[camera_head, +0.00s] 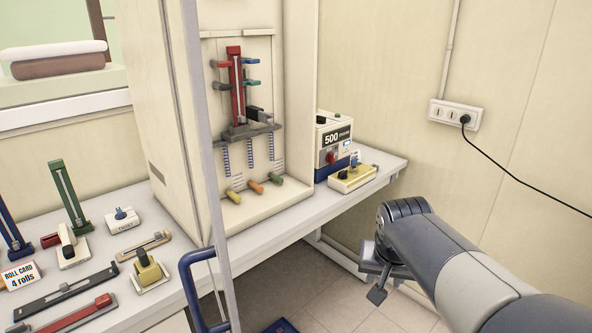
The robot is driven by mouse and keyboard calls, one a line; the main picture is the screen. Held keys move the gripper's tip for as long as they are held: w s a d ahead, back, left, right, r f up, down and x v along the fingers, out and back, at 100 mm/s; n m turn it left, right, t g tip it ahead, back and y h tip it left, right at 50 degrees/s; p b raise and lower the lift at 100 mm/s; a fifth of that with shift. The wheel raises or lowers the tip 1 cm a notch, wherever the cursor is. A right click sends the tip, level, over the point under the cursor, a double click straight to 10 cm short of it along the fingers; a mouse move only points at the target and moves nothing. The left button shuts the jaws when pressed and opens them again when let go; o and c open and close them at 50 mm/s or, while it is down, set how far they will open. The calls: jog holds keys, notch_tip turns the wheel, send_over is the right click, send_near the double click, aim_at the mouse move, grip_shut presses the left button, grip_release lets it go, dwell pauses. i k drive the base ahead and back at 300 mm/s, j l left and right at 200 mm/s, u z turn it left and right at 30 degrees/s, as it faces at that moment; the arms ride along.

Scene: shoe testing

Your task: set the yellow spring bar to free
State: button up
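A short bar with a yellow end (233,197) sticks out at the lower left inside the tall cream cabinet. Blue-and-white striped columns stand above it and its neighbours. An orange-ended bar (256,187) and a green-ended bar (276,179) sit to its right. Whether the yellow bar is set or free is too small to tell. My gripper (376,281) is at the right, in front of the table's right part, well away from the cabinet. Its fingers are seen from behind and partly hidden by my arm, so its opening is unclear. Nothing shows held in it.
The cabinet's open door edge (208,150) with a blue handle (200,292) stands left of the bars. A machine marked 500 (334,145) and a yellow block (352,178) stand right of the cabinet. Several small devices cover the left table.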

aim_at(232, 195)
jog(key=i+l, duration=0.1)
jog(key=i, duration=0.4)
jog(key=i+l+u, duration=0.15)
jog(key=i, duration=0.3)
jog(key=i+u, duration=0.3)
jog(key=u, duration=0.15)
jog(key=i+l+u, duration=0.1)
jog(key=i+u, duration=0.3)
jog(key=i+l+u, duration=0.15)
jog(key=u, duration=0.3)
jog(key=i+l+u, duration=0.25)
jog(key=u, duration=0.2)
